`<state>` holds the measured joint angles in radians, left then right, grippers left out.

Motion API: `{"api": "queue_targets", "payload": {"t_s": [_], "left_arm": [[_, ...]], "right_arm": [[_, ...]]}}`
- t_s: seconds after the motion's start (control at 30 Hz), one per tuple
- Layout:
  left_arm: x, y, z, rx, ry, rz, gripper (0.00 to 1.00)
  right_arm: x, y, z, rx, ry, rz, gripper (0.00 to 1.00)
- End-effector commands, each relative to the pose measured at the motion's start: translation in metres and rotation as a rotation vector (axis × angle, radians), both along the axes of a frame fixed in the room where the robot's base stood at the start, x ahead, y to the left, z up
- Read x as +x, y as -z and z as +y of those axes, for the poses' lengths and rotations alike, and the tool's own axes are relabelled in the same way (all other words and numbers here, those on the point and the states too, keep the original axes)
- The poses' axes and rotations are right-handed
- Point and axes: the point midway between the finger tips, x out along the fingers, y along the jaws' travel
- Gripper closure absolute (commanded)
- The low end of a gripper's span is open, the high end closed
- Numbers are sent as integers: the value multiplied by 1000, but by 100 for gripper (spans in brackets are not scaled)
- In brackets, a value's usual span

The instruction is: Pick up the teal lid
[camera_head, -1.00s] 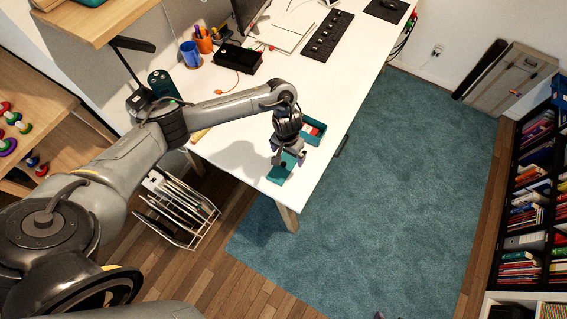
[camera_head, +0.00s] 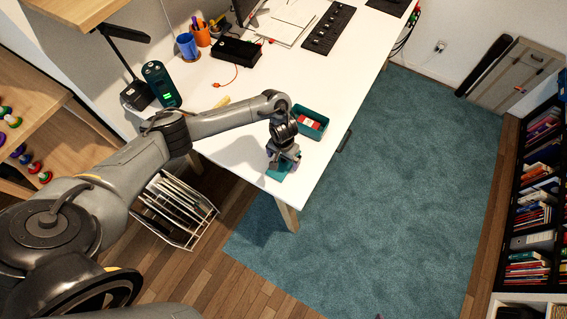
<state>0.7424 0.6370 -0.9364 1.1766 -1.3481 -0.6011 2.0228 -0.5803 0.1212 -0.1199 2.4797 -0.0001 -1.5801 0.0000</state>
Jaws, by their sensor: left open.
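The teal lid (camera_head: 278,175) lies flat on the white desk near its front corner. My left gripper (camera_head: 282,166) is over the lid, pointing down, with its fingers open. The fingers cover part of the lid, and I cannot tell whether they touch it. A teal box (camera_head: 318,117) without a cover stands on the desk just behind and to the right of the gripper, with red and white items inside. My right gripper does not show.
The white desk (camera_head: 328,93) holds a black box (camera_head: 236,50), an orange pen cup (camera_head: 201,37), a blue cup (camera_head: 188,46) and a dark teal device (camera_head: 161,84). A wire rack (camera_head: 176,208) stands on the floor below. The teal rug (camera_head: 400,180) is clear.

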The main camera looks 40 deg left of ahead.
Motion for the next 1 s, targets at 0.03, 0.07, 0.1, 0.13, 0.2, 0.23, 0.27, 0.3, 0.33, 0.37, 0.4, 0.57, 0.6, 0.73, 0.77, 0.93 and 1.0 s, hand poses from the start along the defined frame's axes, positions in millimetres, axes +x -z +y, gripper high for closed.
{"api": "queue_targets", "payload": {"t_s": [0.03, 0.07, 0.1, 0.13, 0.2, 0.23, 0.27, 0.3, 0.33, 0.37, 0.4, 0.57, 0.6, 0.73, 0.77, 0.93, 1.0], "left_arm": [[0, 5, 0, 0, -1, 0, 0], [0, 7, 0, 0, -1, 0, 0], [0, 8, 0, -1, -1, -1, 0], [0, 8, 0, -1, 0, -1, 0], [1, 9, 0, -1, 0, -1, 0], [1, 9, 0, -1, 0, -1, 0], [1, 8, 0, -1, 0, -1, 0], [0, 8, 0, -1, 0, -1, 0], [0, 8, 0, -1, 0, -1, 0], [0, 8, 0, -1, 0, -1, 0], [0, 8, 0, -1, 0, -1, 6], [0, 8, 0, -1, 0, -1, 31], [0, 8, 0, -1, 0, -1, 37], [0, 8, 0, -1, 0, -1, 55], [0, 8, 0, -1, 0, -1, 55], [1, 8, 0, -1, 0, -1, 55], [1, 7, 0, -1, 0, -1, 55]], "right_arm": [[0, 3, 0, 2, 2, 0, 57], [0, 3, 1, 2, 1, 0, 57], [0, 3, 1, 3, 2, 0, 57], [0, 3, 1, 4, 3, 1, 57], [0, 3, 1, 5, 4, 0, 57], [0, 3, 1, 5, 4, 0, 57], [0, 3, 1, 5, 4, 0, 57], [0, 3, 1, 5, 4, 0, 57], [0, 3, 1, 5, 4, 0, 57], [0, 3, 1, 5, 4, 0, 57], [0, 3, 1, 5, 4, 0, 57], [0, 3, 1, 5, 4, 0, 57], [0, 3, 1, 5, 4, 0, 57], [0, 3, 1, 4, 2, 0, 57], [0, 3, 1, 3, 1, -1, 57], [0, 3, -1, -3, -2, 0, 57], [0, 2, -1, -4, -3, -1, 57]]}}
